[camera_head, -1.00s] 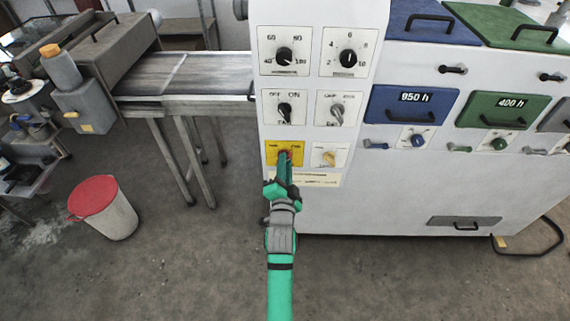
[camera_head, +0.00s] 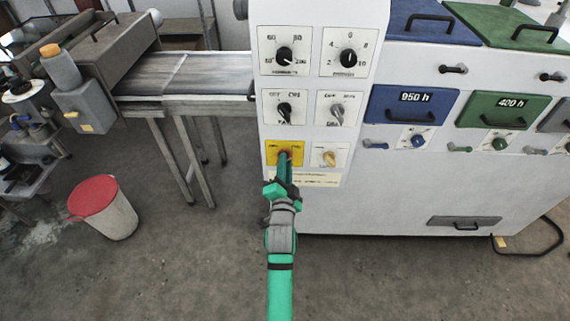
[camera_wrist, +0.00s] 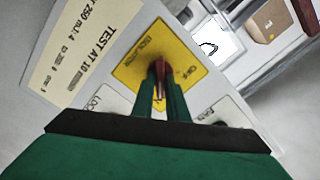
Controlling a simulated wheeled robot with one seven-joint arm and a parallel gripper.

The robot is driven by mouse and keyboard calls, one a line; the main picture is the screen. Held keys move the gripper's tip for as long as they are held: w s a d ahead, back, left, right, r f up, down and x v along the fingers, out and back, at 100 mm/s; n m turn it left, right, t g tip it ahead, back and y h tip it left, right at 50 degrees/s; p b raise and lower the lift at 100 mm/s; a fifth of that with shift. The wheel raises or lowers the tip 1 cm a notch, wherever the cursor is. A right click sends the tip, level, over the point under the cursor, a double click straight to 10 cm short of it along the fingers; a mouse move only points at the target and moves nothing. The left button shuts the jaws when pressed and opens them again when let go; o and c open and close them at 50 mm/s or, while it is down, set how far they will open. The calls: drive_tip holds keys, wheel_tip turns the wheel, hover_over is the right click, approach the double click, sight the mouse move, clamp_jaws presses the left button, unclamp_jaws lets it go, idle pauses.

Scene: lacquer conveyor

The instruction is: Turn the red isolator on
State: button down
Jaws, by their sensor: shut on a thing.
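The red isolator (camera_wrist: 158,68) is a red knob on a yellow plate (camera_head: 270,152) at the lower left of the white control panel. The yellow plate also shows in the wrist view (camera_wrist: 185,62), with the word "ISOLATOR" on it. My gripper (camera_head: 286,160) reaches up to the plate from below. In the wrist view its two green fingers (camera_wrist: 160,95) stand on either side of the red knob and are shut on it. The fingers hide much of the knob, so I cannot tell exactly which mark it points to.
Above the isolator are black dials (camera_head: 285,56) and switches (camera_head: 285,108). A cream-coloured knob (camera_head: 329,158) sits close to its right. A conveyor (camera_head: 190,75) runs left of the panel. A bin with a red lid (camera_head: 95,197) stands on the floor, which is otherwise clear in front.

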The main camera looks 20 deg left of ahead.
drive_tip(key=shift+d, duration=0.15)
drive_tip(key=c, duration=1.8)
unclamp_jaws()
drive_tip(key=shift+s, duration=0.1)
drive_tip(key=v, duration=1)
drive_tip(key=shift+s, duration=0.3)
